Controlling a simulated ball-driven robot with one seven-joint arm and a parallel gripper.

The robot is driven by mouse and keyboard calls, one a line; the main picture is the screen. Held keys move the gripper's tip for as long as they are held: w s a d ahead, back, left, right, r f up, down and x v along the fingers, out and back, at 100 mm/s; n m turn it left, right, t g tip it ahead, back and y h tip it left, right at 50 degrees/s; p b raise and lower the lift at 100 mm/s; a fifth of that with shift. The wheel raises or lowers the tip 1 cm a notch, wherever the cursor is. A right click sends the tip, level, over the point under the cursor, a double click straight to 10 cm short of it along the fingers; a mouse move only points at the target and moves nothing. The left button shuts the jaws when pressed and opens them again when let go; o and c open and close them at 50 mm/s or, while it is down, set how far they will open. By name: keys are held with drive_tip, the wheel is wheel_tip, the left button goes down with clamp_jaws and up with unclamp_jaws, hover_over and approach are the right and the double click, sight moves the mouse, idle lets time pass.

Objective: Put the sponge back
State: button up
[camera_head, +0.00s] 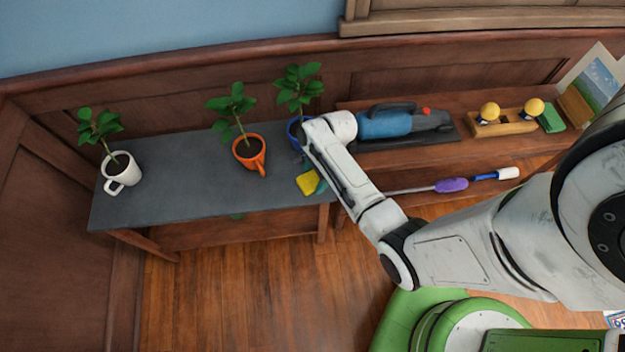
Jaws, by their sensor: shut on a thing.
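A yellow sponge (307,183) with a teal-green part beside it shows at the right end of the grey shelf top (185,195). My gripper (303,162) is just above the sponge, pointing down, and is shut on it. My arm comes in from the right and partly covers the gripper, so the fingertips are hardly visible. I cannot tell whether the sponge touches the shelf top.
A white mug (122,172), an orange mug (249,153) and a blue pot (294,131) hold plants; the blue one is close to my gripper.

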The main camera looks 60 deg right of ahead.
sight(312, 181)
drive_tip(key=shift+w+d+f, duration=0.15)
drive_tip(key=shift+w+f, duration=0.15)
drive_tip(key=shift+f, duration=0.1)
drive_tip(key=shift+w+d+f+b, duration=0.1)
drive_tip(key=shift+w+f+b, duration=0.1)
drive_tip(key=shift+f, duration=0.75)
drive_tip(key=shift+w+d+f+b, duration=0.1)
drive_tip(key=shift+f+b, duration=0.1)
drive_tip(key=shift+f, duration=0.75)
drive_tip(key=o, duration=1)
drive_tip(key=shift+f, duration=0.1)
drive_tip(key=p+v, duration=0.1)
drive_tip(key=v, duration=1.1)
drive_tip(key=shift+s+a, duration=0.1)
drive_tip(key=s+a+r+n+h, duration=0.1)
drive_tip(key=s+a+r+n, duration=0.3)
drive_tip(key=n, duration=0.7)
drive_tip(key=s+a+r+n+h, duration=0.2)
drive_tip(key=s+a+r+n, duration=0.3)
drive_tip(key=a+n, duration=0.5)
drive_tip(key=s+n, duration=0.2)
drive_tip(key=shift+s+a+r+g, duration=0.25)
drive_tip(key=shift+s+a+g, duration=0.05)
drive_tip(key=shift+s+a, duration=0.1)
